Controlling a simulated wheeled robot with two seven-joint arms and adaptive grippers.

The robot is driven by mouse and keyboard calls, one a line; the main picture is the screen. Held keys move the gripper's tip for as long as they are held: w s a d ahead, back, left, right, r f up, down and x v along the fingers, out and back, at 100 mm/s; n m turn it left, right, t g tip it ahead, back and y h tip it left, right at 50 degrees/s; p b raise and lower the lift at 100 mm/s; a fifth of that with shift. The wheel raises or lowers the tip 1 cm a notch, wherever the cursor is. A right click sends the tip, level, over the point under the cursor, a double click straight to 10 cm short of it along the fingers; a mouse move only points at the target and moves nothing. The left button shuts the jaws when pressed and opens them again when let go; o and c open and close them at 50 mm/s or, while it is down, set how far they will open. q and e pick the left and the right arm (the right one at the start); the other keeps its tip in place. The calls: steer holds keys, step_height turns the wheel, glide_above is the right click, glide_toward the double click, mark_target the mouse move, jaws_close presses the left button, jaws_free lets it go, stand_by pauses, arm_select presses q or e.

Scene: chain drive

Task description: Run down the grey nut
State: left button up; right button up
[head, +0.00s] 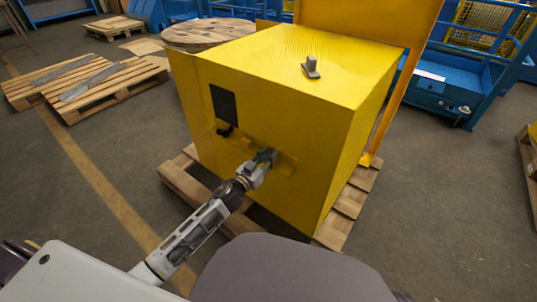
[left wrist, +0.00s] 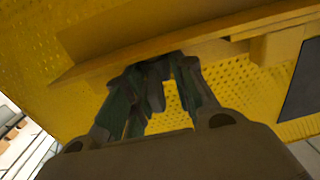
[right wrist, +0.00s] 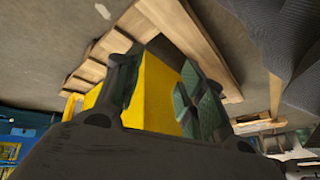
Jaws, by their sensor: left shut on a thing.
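My left gripper (head: 264,158) is at the front face of the yellow box, by a small yellow ledge. In the left wrist view its fingers (left wrist: 152,80) are closed in on a dark grey piece, which I take for the grey nut (left wrist: 155,96). The fingers hide most of it, so its thread and seating cannot be told. My right gripper (right wrist: 160,85) shows in the right wrist view with its fingers apart and nothing between them. The yellow box shows behind it.
The yellow box (head: 270,75) stands on a wooden pallet (head: 345,215). A small grey part (head: 311,68) sits on its top. A black panel (head: 223,104) is on its front. More pallets (head: 85,85) lie at left, and a blue frame (head: 440,85) stands at right. The floor between is clear.

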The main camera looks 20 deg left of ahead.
arm_select(q)
steer(key=m+g+h+p, duration=0.1)
steer(key=h, duration=0.1)
steer(key=m+g+h+p, duration=0.1)
steer(key=m+h+p, duration=0.1)
steer(key=shift+w+a+r, duration=0.15)
steer(key=shift+a, duration=0.05)
steer(key=shift+w+a+m+g+h+p, duration=0.15)
steer(key=shift+m+g+h+p, duration=0.45)
steer(key=shift+m+g+h, duration=1.1)
steer(key=shift+g+h, duration=0.1)
steer(key=shift+h, duration=0.3)
steer(key=shift+m+g+h, duration=0.4)
steer(key=shift+g, duration=0.1)
arm_select(e)
step_height(320, 180, up, 6)
steer(key=s+d+g+h, duration=0.1)
steer(key=d, duration=0.1)
steer(key=shift+d+r+g+h, duration=0.2)
steer(key=shift+d+g+h, duration=0.1)
steer(key=shift+d, duration=0.05)
arm_select(q)
steer(key=shift+w+m+g+h+b, duration=0.1)
steer(key=shift+m+g+h+b, duration=0.2)
steer(key=shift+m+g+b, duration=0.15)
steer(key=shift+g, duration=0.25)
arm_select(e)
steer(key=shift+a+r, duration=0.1)
steer(key=shift+r, duration=0.45)
steer(key=shift+s, duration=0.1)
